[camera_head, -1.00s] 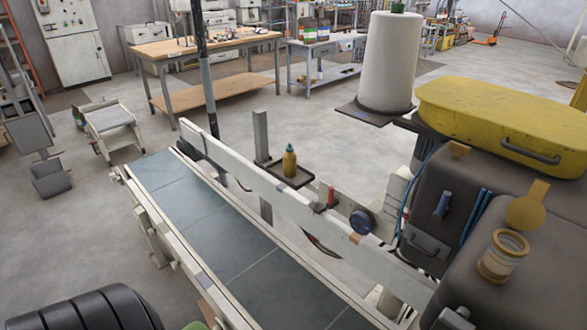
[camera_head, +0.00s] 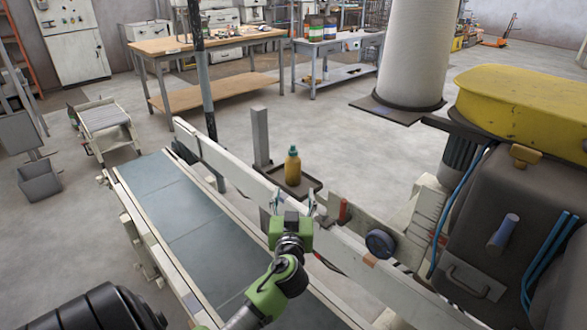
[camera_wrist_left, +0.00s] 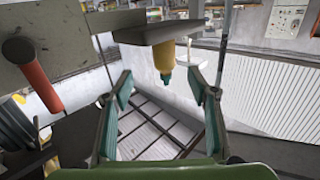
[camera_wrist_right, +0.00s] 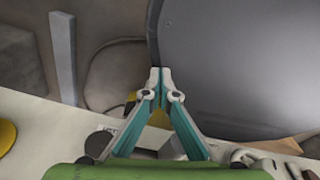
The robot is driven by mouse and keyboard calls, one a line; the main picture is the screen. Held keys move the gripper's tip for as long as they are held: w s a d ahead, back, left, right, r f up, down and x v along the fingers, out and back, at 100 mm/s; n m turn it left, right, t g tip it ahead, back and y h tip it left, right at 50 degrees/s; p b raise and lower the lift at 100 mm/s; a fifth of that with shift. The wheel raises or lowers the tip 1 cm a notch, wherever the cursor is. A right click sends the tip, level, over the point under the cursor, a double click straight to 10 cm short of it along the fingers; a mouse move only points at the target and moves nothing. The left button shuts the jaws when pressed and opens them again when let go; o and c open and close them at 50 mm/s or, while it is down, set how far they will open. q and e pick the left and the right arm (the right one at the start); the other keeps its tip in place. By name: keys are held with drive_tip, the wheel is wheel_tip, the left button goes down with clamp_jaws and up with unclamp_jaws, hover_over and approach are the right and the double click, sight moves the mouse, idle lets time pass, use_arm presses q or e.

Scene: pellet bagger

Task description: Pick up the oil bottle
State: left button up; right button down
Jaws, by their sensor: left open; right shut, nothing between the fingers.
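The oil bottle (camera_head: 292,167), amber with a teal cap, stands upright on a small dark tray (camera_head: 312,184) beyond the conveyor's white side rail. My left gripper (camera_head: 294,199) is open and empty, on the near side of the bottle and over the rail. In the left wrist view the picture is upside down: the bottle (camera_wrist_left: 167,58) shows cap downward, beyond and between the spread fingers (camera_wrist_left: 160,80), touching neither. My right gripper (camera_wrist_right: 160,73) is shut and empty in its wrist view. It does not show in the head view.
The conveyor belt (camera_head: 185,230) runs below my left arm, with its white rail (camera_head: 230,172) close by. A grey post (camera_head: 260,137) stands left of the bottle, and a red handle (camera_head: 343,211) and dark knob (camera_head: 380,243) lie to its right. The dark machine (camera_head: 490,220) fills the right.

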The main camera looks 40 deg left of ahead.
sight(293, 168)
use_arm(q)
drive_tip(key=x, duration=0.2)
drive_tip(key=r+p+x, duration=0.1)
drive_tip(key=x, duration=0.2)
drive_tip(key=r+x, duration=0.1)
drive_tip(key=x, duration=0.1)
drive_tip(key=shift+w+a+f, duration=0.1)
drive_tip(key=shift+w+a, duration=0.15)
drive_tip(key=shift+a, duration=0.15)
drive_tip(key=shift+w+a, duration=0.25)
drive_tip(key=shift+w, duration=0.05)
drive_tip(key=shift+w+a+p, duration=0.2)
drive_tip(key=shift+a+p, duration=0.05)
drive_tip(key=shift+p, duration=0.2)
drive_tip(key=p+x, duration=0.1)
drive_tip(key=x, duration=0.2)
drive_tip(key=shift+a, duration=0.25)
drive_tip(key=shift+w+a, duration=0.3)
drive_tip(key=shift+w, duration=0.15)
drive_tip(key=shift+c, duration=0.7)
drive_tip(key=c, duration=1.1)
use_arm(e)
drive_tip(key=r, duration=0.1)
drive_tip(key=s+d+r, duration=0.1)
drive_tip(key=shift+s+d+r, duration=0.1)
drive_tip(key=shift+r, duration=0.25)
